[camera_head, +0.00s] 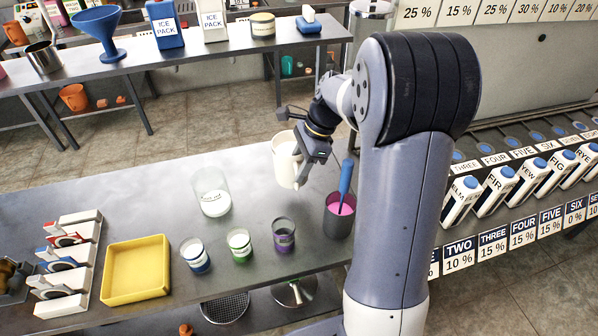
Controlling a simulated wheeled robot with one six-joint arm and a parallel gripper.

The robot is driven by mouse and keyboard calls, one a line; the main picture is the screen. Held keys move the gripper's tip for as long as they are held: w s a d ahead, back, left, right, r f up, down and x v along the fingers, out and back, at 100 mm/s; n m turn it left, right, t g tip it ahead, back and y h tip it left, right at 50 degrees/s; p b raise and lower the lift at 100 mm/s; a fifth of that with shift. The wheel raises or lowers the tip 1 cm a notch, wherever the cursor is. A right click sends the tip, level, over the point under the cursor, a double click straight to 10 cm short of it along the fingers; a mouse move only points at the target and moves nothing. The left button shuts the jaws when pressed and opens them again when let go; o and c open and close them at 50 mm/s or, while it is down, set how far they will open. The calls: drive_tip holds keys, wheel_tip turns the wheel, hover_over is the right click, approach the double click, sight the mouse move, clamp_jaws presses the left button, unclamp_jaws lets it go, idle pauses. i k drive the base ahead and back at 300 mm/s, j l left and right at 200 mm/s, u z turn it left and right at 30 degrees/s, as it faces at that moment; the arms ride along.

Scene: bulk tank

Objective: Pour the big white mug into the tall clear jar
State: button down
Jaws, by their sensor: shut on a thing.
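The big white mug (283,163) is in the head view, at the middle of the steel table near its far edge. My gripper (302,168) is shut on the mug from its right side. The mug looks about upright, and its contents are hard to make out. I cannot tell whether its base touches the table. The tall clear jar (209,184) stands upright on the table to the left of the mug, apart from it. A whitish patch with writing shows low on the jar.
Three small jars (239,243) stand in front of the clear jar. A dark tumbler (339,216) with pink contents and a blue-handled tool is right of them. A yellow tray (135,271) and a rack (66,262) are at the left. My arm covers the table's right end.

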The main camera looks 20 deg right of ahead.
sight(209, 185)
drive_tip(key=k+j, duration=0.3)
drive_tip(key=k, duration=0.15)
drive_tip(key=k+j, duration=0.3)
drive_tip(key=k, duration=0.15)
